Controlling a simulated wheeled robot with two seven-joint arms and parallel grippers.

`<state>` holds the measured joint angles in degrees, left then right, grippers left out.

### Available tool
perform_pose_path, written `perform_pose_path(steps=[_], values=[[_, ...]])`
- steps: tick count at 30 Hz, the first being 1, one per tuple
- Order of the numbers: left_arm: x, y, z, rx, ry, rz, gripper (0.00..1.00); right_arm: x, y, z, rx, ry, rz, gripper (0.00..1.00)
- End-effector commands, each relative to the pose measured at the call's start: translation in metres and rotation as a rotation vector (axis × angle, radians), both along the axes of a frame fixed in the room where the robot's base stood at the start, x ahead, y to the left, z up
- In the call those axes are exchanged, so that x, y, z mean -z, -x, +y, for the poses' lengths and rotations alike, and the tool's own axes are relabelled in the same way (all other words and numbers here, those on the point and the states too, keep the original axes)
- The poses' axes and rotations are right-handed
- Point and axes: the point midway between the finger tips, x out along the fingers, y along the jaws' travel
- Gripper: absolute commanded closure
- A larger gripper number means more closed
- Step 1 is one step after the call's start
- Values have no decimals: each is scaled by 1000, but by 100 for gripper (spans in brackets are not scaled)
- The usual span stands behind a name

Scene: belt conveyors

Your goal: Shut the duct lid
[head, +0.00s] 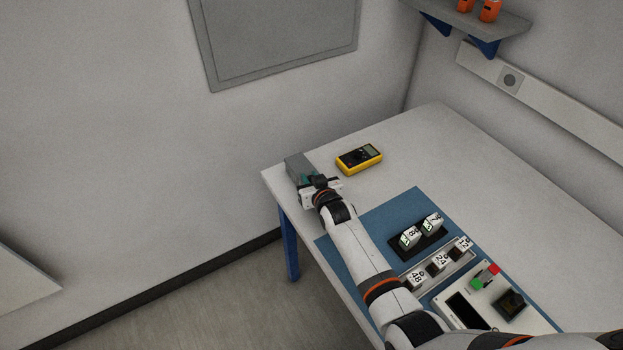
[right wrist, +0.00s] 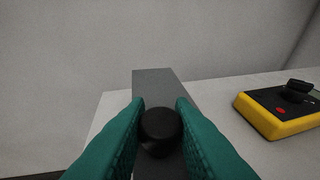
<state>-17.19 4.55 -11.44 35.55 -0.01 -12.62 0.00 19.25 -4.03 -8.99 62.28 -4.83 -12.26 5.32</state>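A grey box-like piece (head: 296,164), which I take to be the duct or its lid, lies at the left far corner of the table. It also shows in the right wrist view (right wrist: 152,78), running away from me. A round black knob (right wrist: 161,128) shows on its near part. My right gripper (head: 308,178) is at this piece. In the right wrist view its teal fingers (right wrist: 160,118) stand on either side of the knob, very close to it. Whether they press on it cannot be told. The lid's hinge and opening are not visible. My left gripper is out of view.
A yellow multimeter (head: 359,158) lies just right of the grey piece. On the blue mat (head: 340,246) are numbered blocks (head: 410,238) and a control panel (head: 495,300). The white tabletop (head: 435,130) is clear behind them. Wall trunking (head: 560,108) runs along the right.

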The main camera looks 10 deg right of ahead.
Motion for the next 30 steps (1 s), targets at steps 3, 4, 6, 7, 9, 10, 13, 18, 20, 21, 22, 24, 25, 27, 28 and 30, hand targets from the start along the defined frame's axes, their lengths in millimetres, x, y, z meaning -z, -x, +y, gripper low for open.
perform_pose_path(steps=[3,4,6,7,9,10,13,18,20,21,22,24,25,27,28,30], values=[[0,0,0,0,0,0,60,0,0,2,-2,-3,-1,71],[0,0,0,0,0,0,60,0,0,2,-2,-3,0,71],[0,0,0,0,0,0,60,0,0,1,-2,-2,0,71],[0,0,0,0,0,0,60,0,0,1,-2,-2,0,71],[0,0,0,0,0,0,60,0,0,1,-1,-1,1,71],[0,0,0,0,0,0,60,0,1,1,-1,-1,1,71],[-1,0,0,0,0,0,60,-1,6,-1,-1,-1,2,71],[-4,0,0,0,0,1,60,-9,26,-3,-1,-1,1,71],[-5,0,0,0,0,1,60,-12,36,-4,-2,-1,1,71],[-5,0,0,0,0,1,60,-14,43,-5,-2,0,2,71],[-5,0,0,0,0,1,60,-17,48,-6,-2,-1,1,71],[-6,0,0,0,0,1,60,-22,60,-8,-2,-1,1,71],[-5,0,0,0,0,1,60,-23,66,-9,-2,0,1,71],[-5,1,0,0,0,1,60,-27,77,-10,-2,-1,1,71],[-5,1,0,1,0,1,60,-30,82,-11,-3,-1,0,71],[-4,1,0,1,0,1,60,-33,91,-12,-3,-1,1,71]])
